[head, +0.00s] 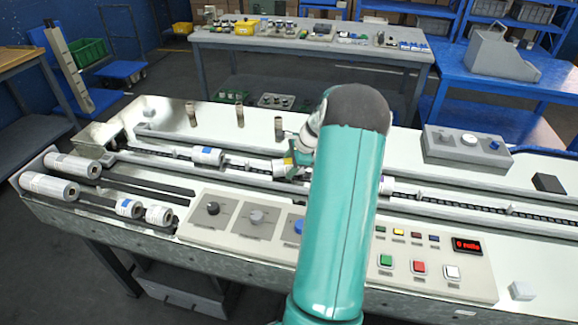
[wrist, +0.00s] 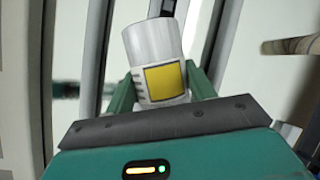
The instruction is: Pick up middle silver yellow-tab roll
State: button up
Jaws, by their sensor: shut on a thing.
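A silver-white roll with a yellow tab (wrist: 153,45) sits between the two green fingers of my gripper (wrist: 160,88) in the wrist view. My gripper is shut on the roll. In the head view the yellow-tab roll (head: 281,167) is at the long conveyor channel, with my gripper (head: 291,160) over its right part. I cannot tell whether the roll touches the channel floor. A blue-tab roll (head: 208,156) lies in the channel to its left. Another roll (head: 386,185), partly hidden by my arm, lies to its right.
Several more rolls (head: 72,164) lie on the left infeed racks. The control panel with knobs and buttons (head: 418,267) is in front of the channel. Short posts (head: 240,115) stand behind it. A grey control box (head: 465,147) stands at the back right.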

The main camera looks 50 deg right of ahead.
jog(key=shift+r, duration=0.7)
jog(key=s+a+r, duration=0.7)
jog(key=a+r, duration=0.4)
jog(key=shift+s+r, duration=0.25)
jog(key=shift+s, duration=0.15)
